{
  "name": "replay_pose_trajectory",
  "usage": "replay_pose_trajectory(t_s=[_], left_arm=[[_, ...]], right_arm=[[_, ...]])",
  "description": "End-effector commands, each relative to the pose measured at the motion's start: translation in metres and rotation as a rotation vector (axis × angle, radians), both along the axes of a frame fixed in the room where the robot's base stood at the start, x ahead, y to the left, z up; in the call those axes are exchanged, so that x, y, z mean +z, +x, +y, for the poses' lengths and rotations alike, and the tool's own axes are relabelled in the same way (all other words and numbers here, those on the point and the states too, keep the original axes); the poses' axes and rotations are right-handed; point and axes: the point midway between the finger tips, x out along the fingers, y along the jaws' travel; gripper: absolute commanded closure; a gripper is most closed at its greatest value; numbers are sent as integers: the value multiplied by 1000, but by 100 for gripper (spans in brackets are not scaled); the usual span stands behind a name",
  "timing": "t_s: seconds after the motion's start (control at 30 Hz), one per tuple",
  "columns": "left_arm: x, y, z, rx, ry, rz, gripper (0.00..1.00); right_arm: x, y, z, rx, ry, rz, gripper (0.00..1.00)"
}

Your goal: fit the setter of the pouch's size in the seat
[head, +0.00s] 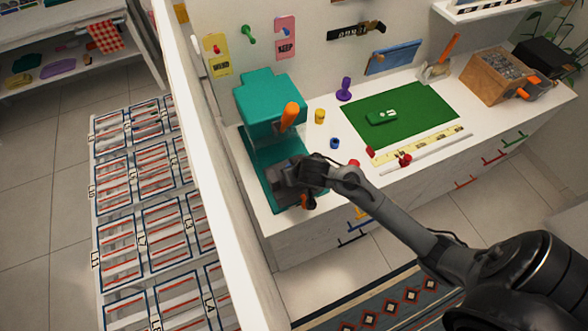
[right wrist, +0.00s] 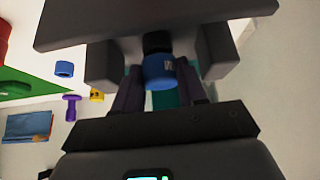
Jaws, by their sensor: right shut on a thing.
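The teal press (head: 270,115) with an orange lever (head: 290,114) stands at the left end of the counter. My right gripper (head: 292,178) is low at the front of the press, over its base. In the right wrist view, my right gripper (right wrist: 162,88) is shut on a blue setter (right wrist: 160,72) with a pale mark. A dark plate with two side blocks (right wrist: 150,22) is close around the setter's far end; whether it is seated cannot be told. A green pouch (head: 381,117) with a small white mark lies on the green mat (head: 425,112). My left gripper is not in view.
Loose on the counter are a yellow piece (head: 319,116), a blue one (head: 334,143), a purple one (head: 345,89) and red ones (head: 370,152). A yellow strip (head: 420,144) lies before the mat. A wooden box (head: 494,78) stands right. A white wall panel (head: 205,150) borders the press.

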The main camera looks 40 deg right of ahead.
Motion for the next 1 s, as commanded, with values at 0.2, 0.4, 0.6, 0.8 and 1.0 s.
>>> replay_pose_trajectory(t_s=[0.2,0.4,0.6,0.8,1.0], left_arm=[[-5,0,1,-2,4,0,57],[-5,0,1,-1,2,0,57],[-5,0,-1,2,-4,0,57],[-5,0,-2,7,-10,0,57],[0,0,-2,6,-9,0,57]], right_arm=[[-6,0,0,0,0,-1,96],[-8,0,0,0,0,0,50],[-8,0,0,0,0,0,30],[-8,0,0,0,0,1,30],[2,-6,3,0,2,-1,30]])
